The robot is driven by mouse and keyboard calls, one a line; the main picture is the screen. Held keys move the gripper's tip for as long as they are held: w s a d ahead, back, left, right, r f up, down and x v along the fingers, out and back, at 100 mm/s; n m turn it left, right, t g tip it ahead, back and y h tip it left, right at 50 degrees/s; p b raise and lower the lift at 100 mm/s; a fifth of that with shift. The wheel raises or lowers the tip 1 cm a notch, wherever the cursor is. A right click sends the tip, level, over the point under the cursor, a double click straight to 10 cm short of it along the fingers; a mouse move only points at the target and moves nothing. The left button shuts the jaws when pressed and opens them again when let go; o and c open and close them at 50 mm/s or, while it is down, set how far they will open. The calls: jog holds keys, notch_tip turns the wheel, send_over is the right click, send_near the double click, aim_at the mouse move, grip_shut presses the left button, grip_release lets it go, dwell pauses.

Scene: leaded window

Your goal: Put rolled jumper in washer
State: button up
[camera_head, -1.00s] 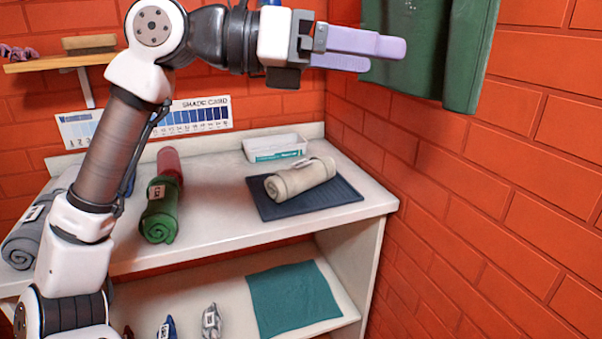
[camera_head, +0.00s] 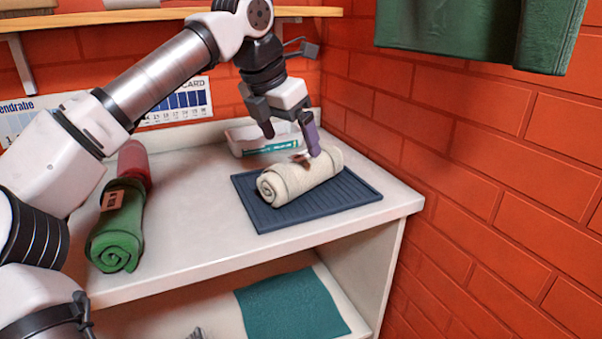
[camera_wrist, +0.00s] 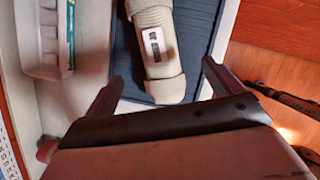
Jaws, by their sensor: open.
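A cream rolled jumper (camera_head: 297,181) with a small tag lies on a dark ribbed mat (camera_head: 345,192) on the white worktop. It also shows in the wrist view (camera_wrist: 155,60), with its tag facing up. My gripper (camera_head: 291,140) is open and points down above and just behind the roll. In the wrist view its fingers (camera_wrist: 163,85) are spread to either side of the roll's near end. I cannot tell whether they touch it. No washer is visible.
A green roll (camera_head: 118,226) and a red roll (camera_head: 134,163) lie at the left of the worktop. A white tray (camera_head: 262,137) stands behind the mat. A brick wall (camera_head: 440,150) closes the right side. A teal cloth (camera_head: 292,307) lies on the lower shelf.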

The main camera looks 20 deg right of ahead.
aim_at(299, 158)
jog(key=x, duration=0.8)
jog(key=b+x, duration=0.1)
jog(key=shift+w+d+f, duration=0.25)
jog(key=shift+w+d, duration=0.1)
jog(key=shift+r, duration=0.1)
jog(key=c, duration=1.3)
notch_tip(299, 158, up, 20)
jog(key=p, duration=0.4)
jog(key=shift+s+p, duration=0.1)
jog(key=shift+p, duration=0.2)
